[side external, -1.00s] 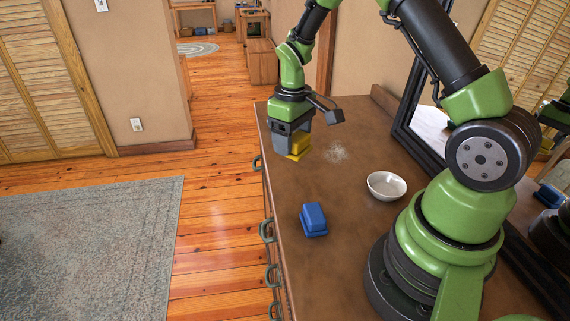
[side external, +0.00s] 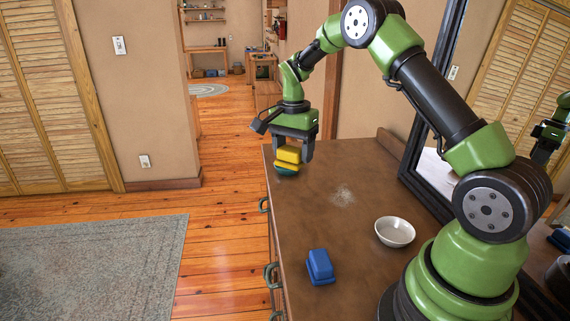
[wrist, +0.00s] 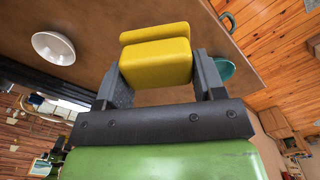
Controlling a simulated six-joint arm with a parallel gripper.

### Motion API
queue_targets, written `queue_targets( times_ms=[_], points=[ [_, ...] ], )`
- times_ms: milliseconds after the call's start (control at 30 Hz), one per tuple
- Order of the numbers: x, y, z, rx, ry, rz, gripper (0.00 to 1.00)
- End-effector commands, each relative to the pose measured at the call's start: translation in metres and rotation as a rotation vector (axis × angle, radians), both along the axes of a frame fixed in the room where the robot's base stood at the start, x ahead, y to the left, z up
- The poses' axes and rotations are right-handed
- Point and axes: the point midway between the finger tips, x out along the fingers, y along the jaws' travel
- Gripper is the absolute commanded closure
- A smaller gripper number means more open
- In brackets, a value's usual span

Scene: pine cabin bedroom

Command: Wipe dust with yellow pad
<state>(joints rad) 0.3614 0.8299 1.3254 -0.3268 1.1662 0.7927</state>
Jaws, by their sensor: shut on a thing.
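The yellow pad (side external: 288,154) is gripped between the two fingers of my gripper (side external: 292,149), near the far left corner of the brown dresser top (side external: 350,280). It has a thick block and a flanged end; in the wrist view the pad (wrist: 156,62) fills the gap between the fingers. A pale patch of dust (side external: 343,195) lies on the dresser top, to the right of and nearer than the pad. A teal dish (side external: 286,171) shows just below the pad, partly hidden by it; the wrist view shows the dish (wrist: 224,70) beside one finger.
A blue pad (side external: 320,267) sits near the dresser's front left edge. A white bowl (side external: 395,231) stands right of the dust; a black-framed mirror (side external: 425,150) stands along the right side. The dresser top between dust and blue pad is clear.

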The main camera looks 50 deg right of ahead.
Motion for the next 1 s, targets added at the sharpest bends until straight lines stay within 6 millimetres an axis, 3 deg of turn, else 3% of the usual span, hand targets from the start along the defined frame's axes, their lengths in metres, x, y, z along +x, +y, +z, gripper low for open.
queue_targets(
  times_ms=[100,300,500,700,1000],
  points=[
    [0.005,-0.051,-0.017,-0.003,0.001,-0.427,0.64],
    [-0.007,-0.123,-0.041,-0.007,-0.003,-1.096,0.64],
    [-0.025,-0.165,-0.057,-0.007,-0.007,-1.528,0.64],
    [-0.033,-0.177,-0.065,-0.007,-0.007,-1.673,0.64],
    [-0.033,-0.177,-0.094,-0.006,-0.007,-1.675,0.64]
  ],
)
